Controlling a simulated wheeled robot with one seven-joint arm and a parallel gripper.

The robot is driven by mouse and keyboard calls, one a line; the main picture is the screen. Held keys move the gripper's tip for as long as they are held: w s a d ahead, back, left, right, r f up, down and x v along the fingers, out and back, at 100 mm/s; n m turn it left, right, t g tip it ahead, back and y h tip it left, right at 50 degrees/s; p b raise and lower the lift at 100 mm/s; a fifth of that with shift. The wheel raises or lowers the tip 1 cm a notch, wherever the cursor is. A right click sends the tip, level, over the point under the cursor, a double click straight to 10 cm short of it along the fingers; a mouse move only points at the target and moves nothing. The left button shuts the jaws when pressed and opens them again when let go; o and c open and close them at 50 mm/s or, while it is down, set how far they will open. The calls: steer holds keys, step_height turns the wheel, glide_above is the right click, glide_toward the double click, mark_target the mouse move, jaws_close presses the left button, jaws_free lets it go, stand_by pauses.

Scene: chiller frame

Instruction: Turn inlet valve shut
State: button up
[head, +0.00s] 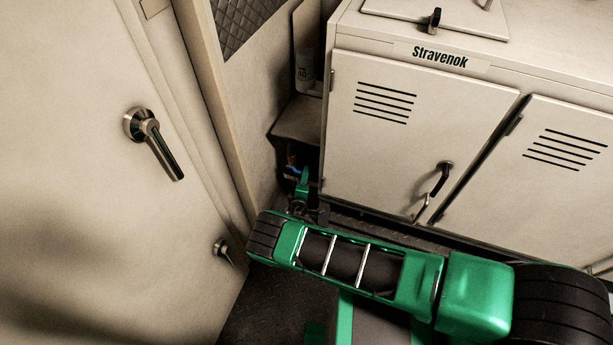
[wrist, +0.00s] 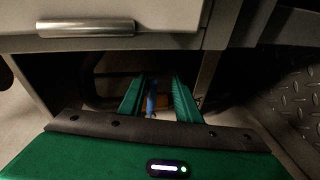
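A blue lever-like part (wrist: 152,97), which looks like the inlet valve's handle, shows in the wrist view between my gripper's fingers. A brown-orange part lies around its lower end; the valve's body is mostly hidden. My gripper (wrist: 158,84) has its two green fingers apart, one on each side of the blue part. I cannot tell whether either finger touches it. In the head view, a small blue part (head: 291,159) shows in the dark gap left of the cabinet, just above my green gripper end (head: 303,184).
The Stravenok cabinet (head: 420,135) stands on the right, with a black door handle (head: 441,178). A pale door (head: 80,180) with a lever handle (head: 152,140) is on the left. In the wrist view, a panel with a metal bar handle (wrist: 86,28) overhangs the recess. Treadplate (wrist: 295,105) is at right.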

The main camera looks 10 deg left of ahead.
steer(key=shift+r, duration=0.1)
steer(key=s+r, duration=0.1)
steer(key=s, duration=0.9)
steer(key=shift+s+r, duration=0.3)
steer(key=shift+r, duration=0.1)
steer(key=shift+s, duration=0.1)
